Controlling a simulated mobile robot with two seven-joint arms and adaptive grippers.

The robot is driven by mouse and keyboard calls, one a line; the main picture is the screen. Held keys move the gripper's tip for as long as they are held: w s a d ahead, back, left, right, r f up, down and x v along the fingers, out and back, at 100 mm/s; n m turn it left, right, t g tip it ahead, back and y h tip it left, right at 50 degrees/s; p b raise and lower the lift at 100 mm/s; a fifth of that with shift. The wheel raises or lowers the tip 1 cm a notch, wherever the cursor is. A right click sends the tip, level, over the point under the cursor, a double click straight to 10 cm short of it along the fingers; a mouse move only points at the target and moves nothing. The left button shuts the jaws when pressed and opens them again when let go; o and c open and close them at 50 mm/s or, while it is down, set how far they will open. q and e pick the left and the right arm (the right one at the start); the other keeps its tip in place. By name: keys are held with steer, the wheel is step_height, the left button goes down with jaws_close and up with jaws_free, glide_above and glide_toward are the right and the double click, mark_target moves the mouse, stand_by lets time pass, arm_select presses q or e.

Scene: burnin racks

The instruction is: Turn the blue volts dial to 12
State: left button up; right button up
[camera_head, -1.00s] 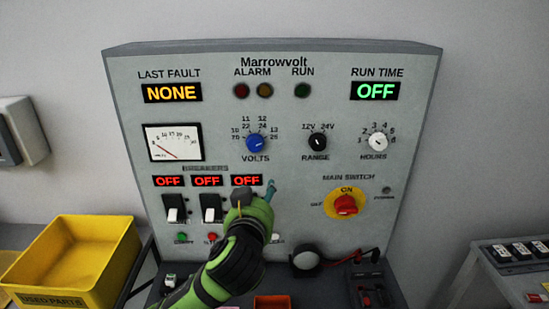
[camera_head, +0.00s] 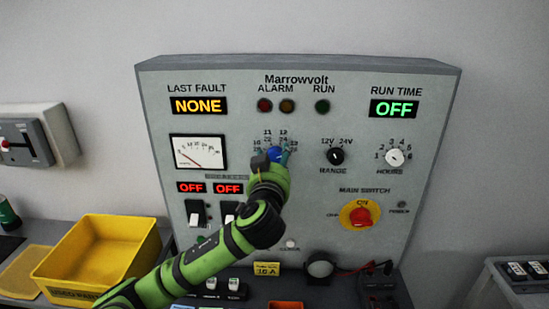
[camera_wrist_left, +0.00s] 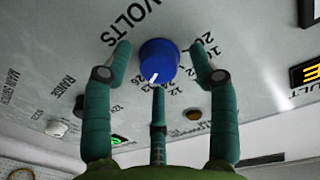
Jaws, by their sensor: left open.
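The blue volts dial (camera_head: 276,153) is on the upper middle of the grey Marrowvolt panel (camera_head: 300,205). In the head view my left gripper (camera_head: 274,158) covers its lower part and the VOLTS label. In the left wrist view the blue dial (camera_wrist_left: 158,60) shows whole, with a white pointer line near its edge by the printed scale. My left gripper (camera_wrist_left: 160,62) is open, its teal fingers spread around the dial on three sides. Gaps show between the outer fingers and the knob. My right gripper is not in view.
The black range dial (camera_head: 336,156) and white hours dial (camera_head: 395,157) sit to the right. The red main switch (camera_head: 361,216) is lower right. Breaker switches (camera_head: 197,213) are at the left, partly behind my arm. A yellow bin (camera_head: 100,255) stands at the lower left.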

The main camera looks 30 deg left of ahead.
arm_select(q)
steer(key=c, duration=1.1)
steer(key=shift+c, duration=0.2)
steer(key=shift+f+n+b, duration=0.1)
steer(key=shift+n+b, duration=0.7)
steer(key=shift+b, duration=0.35)
steer(key=shift+n+b, duration=1.2)
steer(key=shift+b, duration=0.05)
steer(key=n+b, duration=0.2)
steer(key=n, duration=0.1)
steer(key=shift+s+y, duration=0.1)
steer(key=shift+y, duration=0.2)
steer(key=shift+a+r+n+b, duration=0.1)
steer(key=shift+r+n+b, duration=0.2)
steer(key=shift+n, duration=0.6)
